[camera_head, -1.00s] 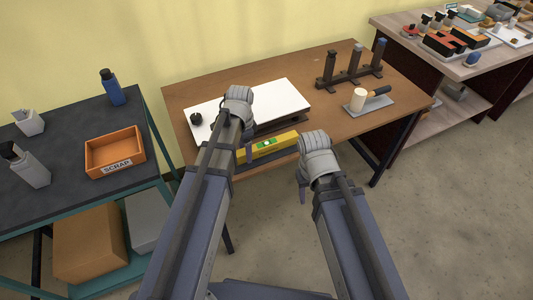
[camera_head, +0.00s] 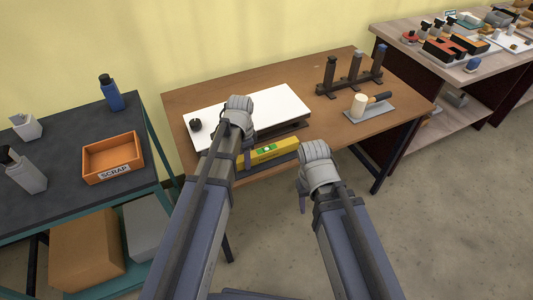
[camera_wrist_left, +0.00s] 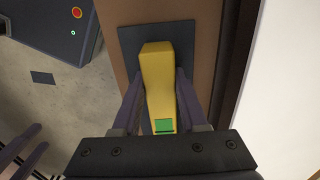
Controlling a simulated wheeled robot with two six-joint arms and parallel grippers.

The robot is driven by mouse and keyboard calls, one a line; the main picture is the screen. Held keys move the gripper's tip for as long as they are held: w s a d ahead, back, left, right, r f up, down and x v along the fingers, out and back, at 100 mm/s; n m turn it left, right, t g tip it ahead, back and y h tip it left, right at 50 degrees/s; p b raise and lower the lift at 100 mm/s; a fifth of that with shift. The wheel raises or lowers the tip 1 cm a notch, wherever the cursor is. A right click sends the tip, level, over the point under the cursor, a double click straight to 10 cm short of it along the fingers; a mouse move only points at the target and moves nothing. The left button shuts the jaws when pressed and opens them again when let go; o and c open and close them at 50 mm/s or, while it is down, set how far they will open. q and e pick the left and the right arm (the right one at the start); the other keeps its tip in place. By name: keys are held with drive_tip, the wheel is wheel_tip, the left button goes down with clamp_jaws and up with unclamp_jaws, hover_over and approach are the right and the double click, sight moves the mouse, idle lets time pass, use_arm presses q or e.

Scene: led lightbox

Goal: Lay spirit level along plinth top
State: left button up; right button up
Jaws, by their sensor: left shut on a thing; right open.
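A yellow spirit level (camera_head: 267,151) with a green vial window lies lengthwise near the table's front edge. In the left wrist view the level (camera_wrist_left: 157,70) runs between the fingers of my left gripper (camera_wrist_left: 160,98), which is shut on it. In the head view my left gripper (camera_head: 246,160) is at the level's left end, partly hidden by its arm. A flat dark grey slab (camera_head: 285,160) shows under the level; it also shows in the left wrist view (camera_wrist_left: 133,40). I cannot tell whether they touch. My right gripper (camera_head: 303,196) is open and empty, right of the level, beyond the table's front edge.
A white-topped panel (camera_head: 270,107) with a black knob (camera_head: 195,125) lies behind the level. A dark rack of posts (camera_head: 350,76) and a grey tray (camera_head: 370,112) stand at the right. An orange scrap bin (camera_head: 112,157) sits on the left bench.

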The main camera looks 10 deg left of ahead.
use_arm(q)
clamp_jaws()
wheel_tip(320, 180, up, 4)
drive_tip(key=p, duration=0.4)
idle(0.3)
idle(1.3)
